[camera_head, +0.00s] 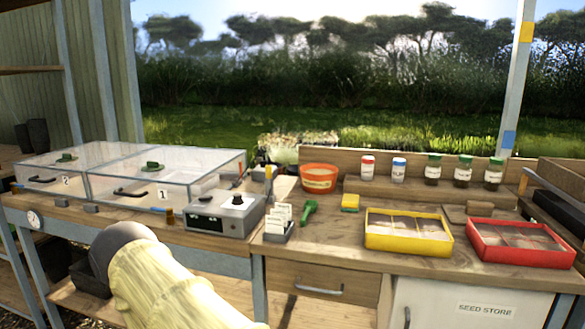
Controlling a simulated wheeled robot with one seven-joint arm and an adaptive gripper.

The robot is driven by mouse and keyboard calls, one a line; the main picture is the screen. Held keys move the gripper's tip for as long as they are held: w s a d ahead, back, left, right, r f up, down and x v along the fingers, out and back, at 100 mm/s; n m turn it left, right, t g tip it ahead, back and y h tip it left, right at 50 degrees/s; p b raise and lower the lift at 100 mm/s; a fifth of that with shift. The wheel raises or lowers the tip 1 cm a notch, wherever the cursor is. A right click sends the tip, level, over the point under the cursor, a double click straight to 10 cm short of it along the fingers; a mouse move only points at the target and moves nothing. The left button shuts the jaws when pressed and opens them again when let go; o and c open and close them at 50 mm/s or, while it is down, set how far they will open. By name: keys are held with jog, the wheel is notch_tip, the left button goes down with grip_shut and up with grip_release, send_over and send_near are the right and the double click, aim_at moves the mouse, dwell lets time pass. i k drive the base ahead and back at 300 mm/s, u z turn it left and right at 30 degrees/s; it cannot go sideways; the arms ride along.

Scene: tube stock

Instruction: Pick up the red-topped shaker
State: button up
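The red-topped shaker (367,167) is a small white container with a red cap. It stands upright on the raised wooden ledge at the back of the bench, left of a similar blue-topped shaker (398,169). The two stand close together with a small gap. Nothing hides the red-topped shaker. A part of my own arm in a pale yellow cover shows at the lower left, well away from the shaker. My gripper does not show in this view.
Several green-topped jars (463,171) stand further right on the ledge. An orange-red bowl (319,178) is left of the shaker. A yellow tray (409,249) and a red tray (520,261) sit in front. Clear-sided propagators (165,180) and a grey control box (225,214) fill the left.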

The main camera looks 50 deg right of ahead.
aim_at(367, 165)
jog(key=u, duration=0.15)
jog(key=k, duration=0.6)
jog(key=z, duration=1.25)
